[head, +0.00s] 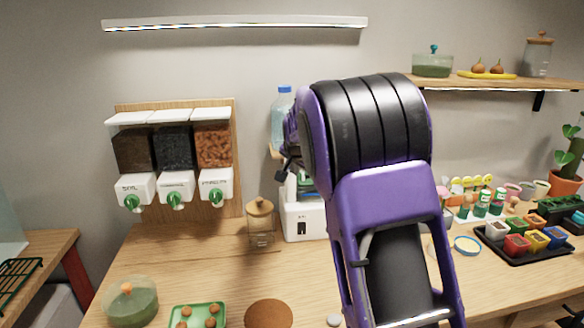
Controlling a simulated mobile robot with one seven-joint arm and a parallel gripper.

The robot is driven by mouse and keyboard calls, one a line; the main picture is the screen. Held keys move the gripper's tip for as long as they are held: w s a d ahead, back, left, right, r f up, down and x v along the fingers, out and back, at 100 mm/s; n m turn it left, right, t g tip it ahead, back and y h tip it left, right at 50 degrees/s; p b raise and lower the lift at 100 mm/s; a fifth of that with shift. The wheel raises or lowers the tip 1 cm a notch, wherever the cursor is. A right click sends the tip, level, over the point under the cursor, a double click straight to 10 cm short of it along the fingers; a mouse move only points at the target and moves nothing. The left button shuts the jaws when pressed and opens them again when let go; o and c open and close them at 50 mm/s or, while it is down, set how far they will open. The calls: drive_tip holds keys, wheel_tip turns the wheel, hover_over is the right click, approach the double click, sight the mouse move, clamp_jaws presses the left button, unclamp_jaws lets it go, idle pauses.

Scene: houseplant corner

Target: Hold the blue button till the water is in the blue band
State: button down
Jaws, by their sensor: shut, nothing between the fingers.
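A white water dispenser (304,222) stands at the back of the wooden counter, with a clear blue water bottle (281,122) above it. My purple and black arm covers its right side and much of its front. A dark tip of my gripper (284,172) shows at the arm's left edge, in front of the dispenser's upper part. The gripper is shut and holds nothing; most of it is hidden. A bluish-green patch (306,186) shows inside the dispenser, but I cannot tell what it is. The blue button, the blue band and the water level are not visible.
A corked glass jar (260,222) stands close left of the dispenser. Wall hoppers (174,165) with green knobs hang further left. A black tray (530,245) of coloured pots is at right. A green tray (197,316) and lidded bowl (130,302) sit at front left.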

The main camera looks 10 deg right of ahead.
drive_tip(key=shift+w, duration=0.15)
drive_tip(key=shift+w, duration=0.3)
drive_tip(key=shift+w+p, duration=0.45)
drive_tip(key=shift+p, duration=0.1)
idle(7.0)
